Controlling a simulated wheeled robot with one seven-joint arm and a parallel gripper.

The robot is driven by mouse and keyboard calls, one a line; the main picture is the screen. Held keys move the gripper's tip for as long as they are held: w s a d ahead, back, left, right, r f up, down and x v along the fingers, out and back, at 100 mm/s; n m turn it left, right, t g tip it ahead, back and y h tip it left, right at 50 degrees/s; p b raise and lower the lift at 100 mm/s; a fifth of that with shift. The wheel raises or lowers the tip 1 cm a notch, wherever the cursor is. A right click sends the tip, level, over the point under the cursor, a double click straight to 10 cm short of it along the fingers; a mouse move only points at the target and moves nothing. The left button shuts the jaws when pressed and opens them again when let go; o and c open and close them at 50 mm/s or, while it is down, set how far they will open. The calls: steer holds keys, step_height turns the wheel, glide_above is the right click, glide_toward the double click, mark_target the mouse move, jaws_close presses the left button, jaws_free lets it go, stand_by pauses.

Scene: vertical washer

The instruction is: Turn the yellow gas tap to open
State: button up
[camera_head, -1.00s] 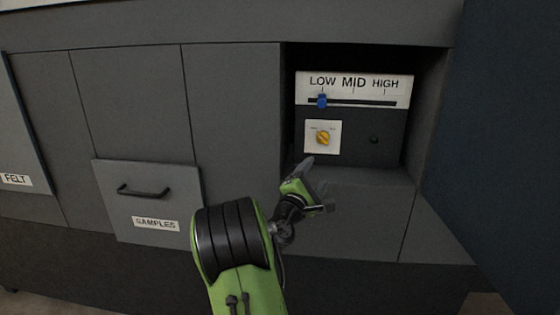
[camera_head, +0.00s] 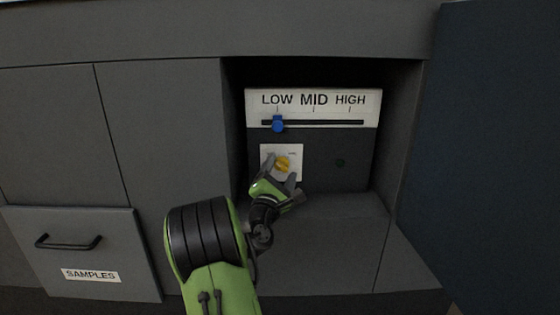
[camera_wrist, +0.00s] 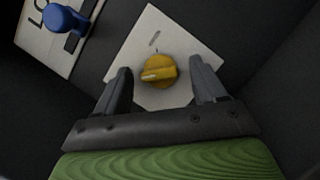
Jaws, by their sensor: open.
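The yellow gas tap (camera_head: 283,163) is a round knob on a white plate (camera_head: 296,151) on the dark panel in the recess. In the wrist view the tap (camera_wrist: 158,71) lies between and slightly beyond the tips of my gripper (camera_wrist: 163,75). A pale mark on the knob points left and slightly down in that view. In the head view my gripper (camera_head: 280,166) is at the plate, a finger on each side of the tap. The fingers are open, and a gap shows between each finger and the knob. Part of the plate is hidden behind the gripper.
A blue slider (camera_head: 278,124) sits at LOW above the tap; it shows at upper left in the wrist view (camera_wrist: 66,18). The recess walls are close on both sides. A SAMPLES drawer (camera_head: 82,250) is at lower left.

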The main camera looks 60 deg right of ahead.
steer(key=shift+a+r, duration=0.1)
steer(key=c, duration=1.1)
steer(key=shift+o, duration=0.2)
steer(key=m+g, duration=0.1)
steer(key=m, duration=0.1)
steer(key=m+g+y+p, duration=0.1)
steer(key=m, duration=0.2)
steer(key=shift+r, duration=0.1)
steer(key=m+y, duration=0.1)
steer(key=m, duration=0.1)
steer(key=m+p, duration=0.1)
steer(key=m, duration=0.1)
steer(key=shift+r+m+g+y, duration=0.1)
steer(key=shift+m+g+y, duration=0.3)
steer(key=m+y+p, duration=0.1)
steer(key=m, duration=0.3)
steer(key=shift+y, duration=0.4)
steer(key=shift+s+m+t+y+b, duration=0.15)
steer(key=shift+m+t+y, duration=0.25)
steer(key=shift+m, duration=0.4)
steer(key=shift+w+m+t+y+b, duration=0.15)
steer(key=shift+m+t+y, duration=0.2)
steer(key=shift+m, duration=0.45)
